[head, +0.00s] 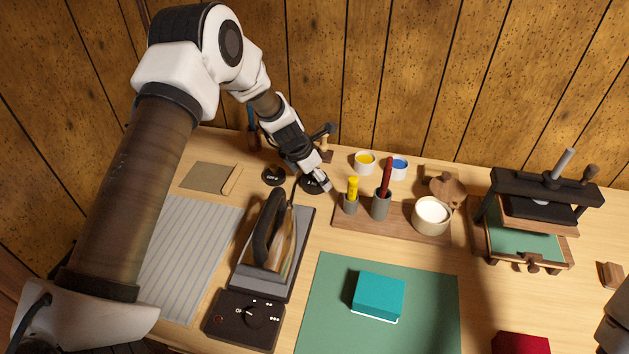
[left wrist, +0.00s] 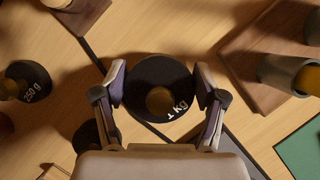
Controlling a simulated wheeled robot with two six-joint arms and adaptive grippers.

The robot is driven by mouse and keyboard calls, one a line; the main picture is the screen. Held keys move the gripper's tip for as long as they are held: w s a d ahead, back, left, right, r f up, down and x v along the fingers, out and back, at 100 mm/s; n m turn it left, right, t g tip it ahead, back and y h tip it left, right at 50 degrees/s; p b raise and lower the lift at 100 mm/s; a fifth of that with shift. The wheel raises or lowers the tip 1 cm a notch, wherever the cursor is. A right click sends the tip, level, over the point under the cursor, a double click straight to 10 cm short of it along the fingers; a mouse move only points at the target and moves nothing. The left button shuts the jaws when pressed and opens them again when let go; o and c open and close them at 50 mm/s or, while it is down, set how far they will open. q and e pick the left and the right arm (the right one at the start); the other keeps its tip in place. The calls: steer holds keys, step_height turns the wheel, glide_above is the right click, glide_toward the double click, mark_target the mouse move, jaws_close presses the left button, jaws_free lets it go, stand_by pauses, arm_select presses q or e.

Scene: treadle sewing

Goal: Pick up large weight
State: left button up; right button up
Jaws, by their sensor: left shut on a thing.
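The large weight is a round black disc with a knob and a "1 kg" mark, seen in the left wrist view (left wrist: 150,78). In the head view the large weight (head: 309,187) is partly hidden behind my left gripper (head: 320,181). My left gripper (left wrist: 160,85) is shut on the weight, with one finger on each side of its rim. Whether the weight touches the table is hard to tell. My right gripper is out of view; only a piece of my right arm shows at the lower right edge.
A smaller "250 g" weight (left wrist: 30,82) lies close by. An iron (head: 272,235) stands in front. A wooden holder (head: 345,219) with pots is just right of the weight. Paint pots (head: 365,165) sit behind. A teal block (head: 378,294) rests on the green mat (head: 330,325).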

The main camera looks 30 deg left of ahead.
arm_select(q)
step_height(320, 180, up, 10)
steer(key=p, duration=0.2)
steer(key=shift+f+p, duration=0.15)
steer(key=shift+p, duration=0.25)
